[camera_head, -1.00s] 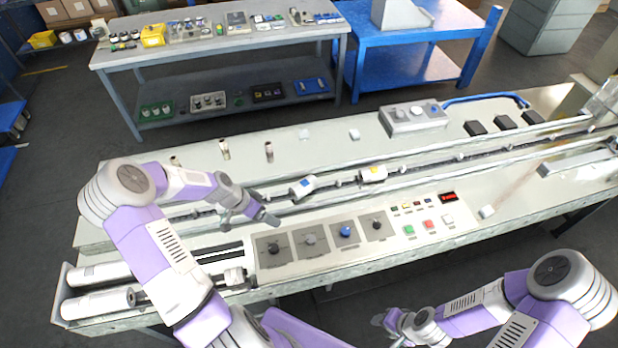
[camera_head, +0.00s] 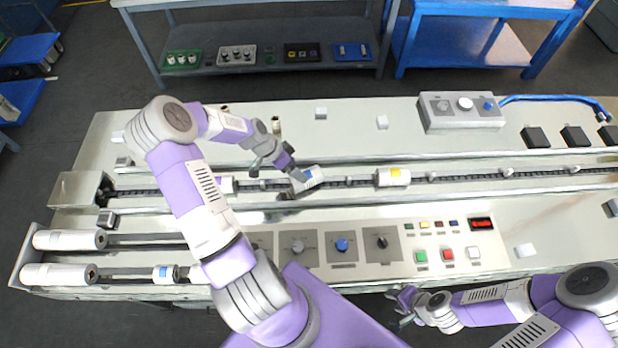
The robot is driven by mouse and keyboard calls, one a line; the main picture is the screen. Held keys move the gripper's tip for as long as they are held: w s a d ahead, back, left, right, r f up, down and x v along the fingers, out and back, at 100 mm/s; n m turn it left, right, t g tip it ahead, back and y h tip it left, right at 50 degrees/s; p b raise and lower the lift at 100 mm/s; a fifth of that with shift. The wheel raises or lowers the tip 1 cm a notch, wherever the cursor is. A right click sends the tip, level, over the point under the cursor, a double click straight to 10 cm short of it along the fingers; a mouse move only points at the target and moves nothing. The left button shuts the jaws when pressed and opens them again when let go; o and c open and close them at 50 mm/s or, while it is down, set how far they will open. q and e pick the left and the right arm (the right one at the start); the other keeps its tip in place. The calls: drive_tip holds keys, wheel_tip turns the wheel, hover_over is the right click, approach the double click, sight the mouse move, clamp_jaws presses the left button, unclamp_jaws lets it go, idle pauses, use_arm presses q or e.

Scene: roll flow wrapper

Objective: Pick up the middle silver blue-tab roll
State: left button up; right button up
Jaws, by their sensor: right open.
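The silver roll with a blue tab (camera_head: 310,179) lies tilted on the conveyor, the middle one of three rolls there. My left gripper (camera_head: 291,174) is at its left end, pointing down and right, and partly covers it. I cannot tell whether its fingers touch the roll or how far apart they are. A yellow-tab roll (camera_head: 393,177) lies to the right on the conveyor. Another roll (camera_head: 225,185) lies to the left, partly behind my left arm. My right gripper (camera_head: 404,305) is open and empty in front of the bench's front edge.
A control panel (camera_head: 340,250) with knobs and buttons fills the bench front. Large white film rolls (camera_head: 68,240) and a small blue-tab roll (camera_head: 165,274) are at the lower left. A grey switch box (camera_head: 460,110) stands at the back right. Small white blocks sit behind the conveyor.

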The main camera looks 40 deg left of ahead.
use_arm(q)
drive_tip(key=shift+d+f, duration=0.25)
drive_tip(key=shift+f, duration=0.15)
drive_tip(key=x, duration=0.5)
drive_tip(key=shift+s, duration=0.1)
drive_tip(key=shift+c, duration=0.4)
